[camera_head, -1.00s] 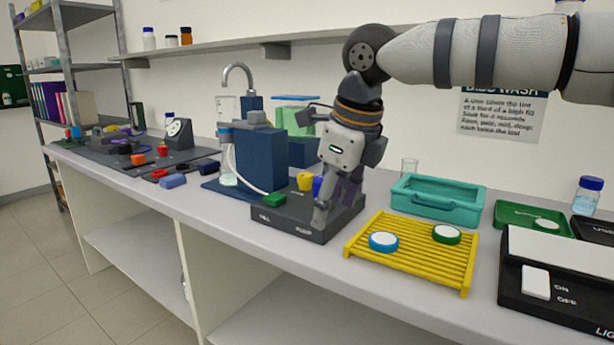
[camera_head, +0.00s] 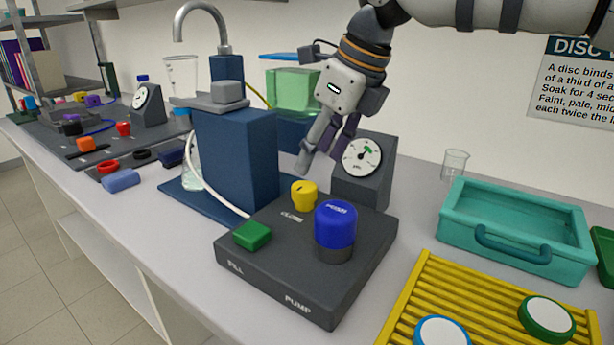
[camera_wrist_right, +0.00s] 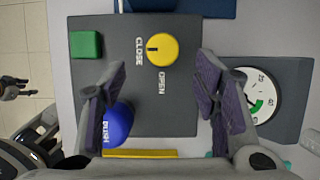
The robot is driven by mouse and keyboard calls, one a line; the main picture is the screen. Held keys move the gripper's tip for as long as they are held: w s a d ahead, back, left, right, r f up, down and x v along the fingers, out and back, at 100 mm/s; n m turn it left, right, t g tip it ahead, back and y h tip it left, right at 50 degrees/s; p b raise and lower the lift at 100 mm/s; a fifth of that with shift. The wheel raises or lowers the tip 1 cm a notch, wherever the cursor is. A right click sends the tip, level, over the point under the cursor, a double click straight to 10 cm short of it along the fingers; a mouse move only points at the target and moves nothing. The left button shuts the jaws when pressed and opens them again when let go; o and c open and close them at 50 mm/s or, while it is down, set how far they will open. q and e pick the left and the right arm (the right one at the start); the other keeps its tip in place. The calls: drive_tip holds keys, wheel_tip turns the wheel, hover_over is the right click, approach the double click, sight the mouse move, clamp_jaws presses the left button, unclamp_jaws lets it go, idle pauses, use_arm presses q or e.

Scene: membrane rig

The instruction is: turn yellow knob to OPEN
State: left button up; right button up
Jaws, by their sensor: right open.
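The yellow knob (camera_head: 304,195) stands on the dark pump panel (camera_head: 270,270), behind the blue push button (camera_head: 335,225) and the green button (camera_head: 252,235). In the right wrist view the yellow knob (camera_wrist_right: 165,50) has a dark mark on its left side, towards the printed word CLOSE (camera_wrist_right: 139,51). The word OPEN (camera_wrist_right: 162,83) is below it. My right gripper (camera_head: 320,158) is open and empty, above the panel near the knob and apart from it. Its fingers (camera_wrist_right: 163,75) show either side of the knob in the wrist view.
A gauge (camera_head: 362,158) stands close behind the panel. A blue block stand (camera_head: 240,160) with a white tube is at its left. A yellow rack (camera_head: 420,300) and a teal tray (camera_head: 515,235) lie to the right.

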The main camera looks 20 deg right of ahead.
sight(305, 186)
use_arm(q)
drive_tip(key=shift+s+f, duration=0.15)
drive_tip(key=shift+f, duration=0.15)
use_arm(e)
drive_tip(key=x, duration=0.7)
drive_tip(key=shift+w+d+r, duration=0.1)
drive_tip(key=c, duration=1.1)
drive_tip(key=shift+c, duration=0.2)
